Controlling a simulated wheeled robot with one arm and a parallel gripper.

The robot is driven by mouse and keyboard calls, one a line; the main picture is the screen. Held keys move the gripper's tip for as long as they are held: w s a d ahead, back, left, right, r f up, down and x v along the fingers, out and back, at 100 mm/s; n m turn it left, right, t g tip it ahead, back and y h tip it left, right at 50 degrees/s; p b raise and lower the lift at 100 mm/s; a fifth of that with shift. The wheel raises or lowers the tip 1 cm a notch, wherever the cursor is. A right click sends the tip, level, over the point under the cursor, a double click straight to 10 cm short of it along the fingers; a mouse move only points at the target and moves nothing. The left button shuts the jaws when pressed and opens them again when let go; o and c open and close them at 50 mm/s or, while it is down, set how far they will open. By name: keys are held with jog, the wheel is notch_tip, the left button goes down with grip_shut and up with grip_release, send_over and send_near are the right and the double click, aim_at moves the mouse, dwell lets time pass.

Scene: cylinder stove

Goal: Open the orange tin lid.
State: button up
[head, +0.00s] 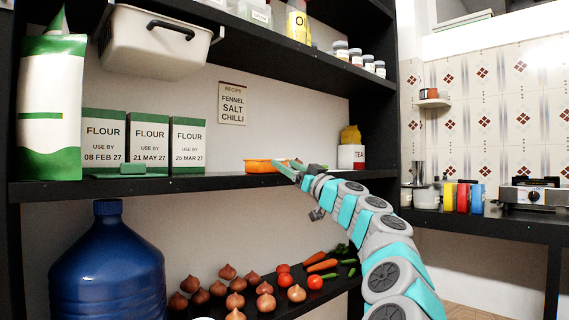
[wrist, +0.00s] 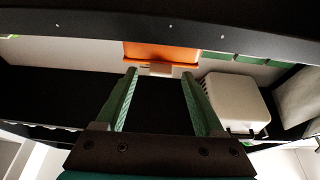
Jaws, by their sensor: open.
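The orange tin (head: 260,166) sits low on the middle shelf (head: 225,182), right of the flour boxes. My gripper (head: 284,164) reaches in from the right in the head view and hides the tin's right part. In the wrist view the orange tin (wrist: 160,50) is ahead of my gripper (wrist: 160,73). Its two green fingers are apart with nothing held between them. A small tan tab (wrist: 158,69) on the tin's edge shows between the fingertips. I cannot tell whether the fingers touch it. No open gap at the lid can be seen.
Flour boxes (head: 149,143) stand left of the tin, and a tea tin (head: 351,157) stands right. A white bin (head: 155,42) hangs above left. A dark upper shelf (head: 285,52) runs overhead. Vegetables lie below. The shelf between flour and tin is clear.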

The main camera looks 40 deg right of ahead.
jog(key=shift+w+a+r, duration=0.1)
jog(key=shift+w+r, duration=0.15)
jog(key=shift+w, duration=0.45)
grip_shut()
dwell(1.1)
